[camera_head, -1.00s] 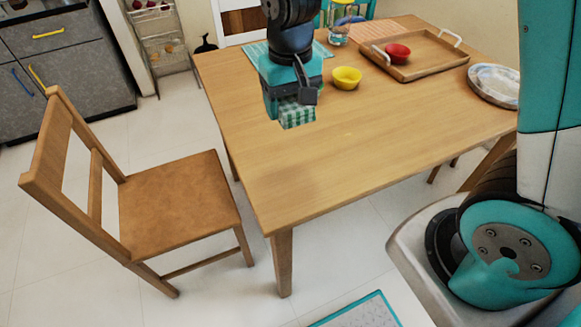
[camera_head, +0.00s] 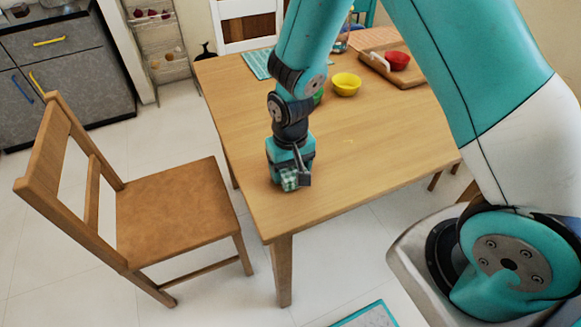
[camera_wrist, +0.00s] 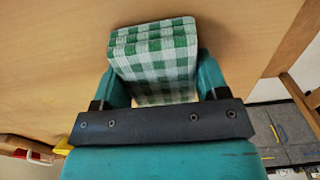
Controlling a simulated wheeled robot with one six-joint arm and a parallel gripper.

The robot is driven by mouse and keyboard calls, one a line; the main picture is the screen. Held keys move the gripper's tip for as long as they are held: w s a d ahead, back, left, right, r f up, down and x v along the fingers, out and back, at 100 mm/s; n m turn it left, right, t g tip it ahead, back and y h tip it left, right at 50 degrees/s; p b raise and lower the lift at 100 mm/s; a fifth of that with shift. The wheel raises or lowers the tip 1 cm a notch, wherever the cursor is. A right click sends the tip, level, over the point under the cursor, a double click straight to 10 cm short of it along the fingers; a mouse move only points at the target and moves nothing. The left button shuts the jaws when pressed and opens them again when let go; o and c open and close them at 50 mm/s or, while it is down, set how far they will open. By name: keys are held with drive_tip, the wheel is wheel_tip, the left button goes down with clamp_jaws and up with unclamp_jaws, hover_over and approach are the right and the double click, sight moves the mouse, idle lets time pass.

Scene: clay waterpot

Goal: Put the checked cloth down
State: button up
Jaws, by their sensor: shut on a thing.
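The checked cloth (camera_head: 289,180) is a folded green-and-white block. It is low over the wooden table (camera_head: 350,150), near the table's front-left part. In the wrist view the cloth (camera_wrist: 155,58) fills the space between the two teal fingers of my gripper (camera_wrist: 155,85). My gripper (camera_head: 292,172) is shut on the cloth and points down. I cannot tell whether the cloth touches the tabletop. Much of the cloth is hidden by the gripper in the head view.
A yellow bowl (camera_head: 346,84) stands farther back. A green thing (camera_head: 318,96) shows partly behind my arm. A red bowl (camera_head: 397,60) is in a wooden tray (camera_head: 410,80) at the back right. A chair (camera_head: 180,205) stands left of the table. The table's front is bare.

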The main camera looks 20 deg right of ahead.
drive_tip(key=shift+f, duration=0.15)
drive_tip(key=o, duration=1)
drive_tip(key=shift+c, duration=0.2)
wheel_tip(320, 180, up, 12)
drive_tip(key=s+a+r+n+y, duration=0.2)
drive_tip(key=s+r+n, duration=0.1)
drive_tip(key=s+r, duration=0.4)
drive_tip(key=s+a+r+n+y, duration=0.2)
drive_tip(key=s+r+n, duration=0.2)
drive_tip(key=s+r, duration=0.3)
drive_tip(key=s, duration=0.4)
drive_tip(key=shift+s+a+r+p, duration=0.25)
drive_tip(key=shift+a+r+p, duration=0.05)
drive_tip(key=shift+r+p, duration=0.05)
